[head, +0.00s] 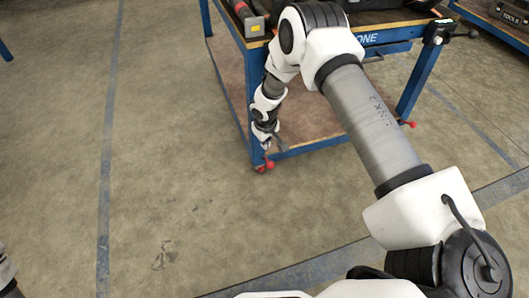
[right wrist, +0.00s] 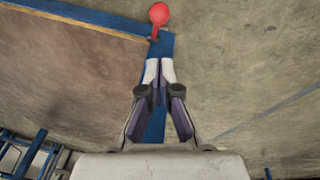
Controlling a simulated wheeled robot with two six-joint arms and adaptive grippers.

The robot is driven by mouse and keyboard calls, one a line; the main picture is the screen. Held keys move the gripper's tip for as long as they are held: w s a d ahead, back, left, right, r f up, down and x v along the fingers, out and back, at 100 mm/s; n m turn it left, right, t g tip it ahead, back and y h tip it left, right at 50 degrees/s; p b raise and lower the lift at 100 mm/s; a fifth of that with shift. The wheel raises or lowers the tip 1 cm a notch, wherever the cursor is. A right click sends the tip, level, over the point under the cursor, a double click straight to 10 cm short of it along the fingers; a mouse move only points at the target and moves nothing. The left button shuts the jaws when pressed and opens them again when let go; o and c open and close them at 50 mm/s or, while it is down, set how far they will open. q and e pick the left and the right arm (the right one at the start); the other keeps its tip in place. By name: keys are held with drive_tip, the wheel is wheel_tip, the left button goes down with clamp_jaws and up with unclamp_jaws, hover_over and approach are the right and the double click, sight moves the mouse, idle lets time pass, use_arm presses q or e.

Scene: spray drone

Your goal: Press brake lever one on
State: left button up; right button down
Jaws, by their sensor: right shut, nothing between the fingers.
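A red brake lever (head: 265,165) sits low at the near corner of the blue cart (head: 253,120). Its red knob (right wrist: 158,14) shows at the top of the right wrist view, on a short red stem at the corner of the blue frame (right wrist: 157,125). My right gripper (head: 268,146) points down just above that lever. In the right wrist view its fingertips (right wrist: 159,70) are together with nothing between them, apart from the knob. A second red lever (head: 408,123) is at the cart's right leg. My left gripper is not in view.
The cart has a brown lower shelf (head: 233,85) and a top carrying a grey-and-red tool (head: 245,15). A black case (head: 505,15) is at the far right. The concrete floor left of the cart is clear.

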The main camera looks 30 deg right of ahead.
sight(268, 162)
use_arm(q)
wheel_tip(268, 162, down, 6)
drive_tip(key=b, duration=0.5)
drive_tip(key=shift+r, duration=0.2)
use_arm(e)
drive_tip(key=x, duration=0.9)
drive_tip(key=shift+f, duration=0.35)
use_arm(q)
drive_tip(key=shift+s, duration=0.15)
use_arm(e)
drive_tip(key=shift+f, duration=0.1)
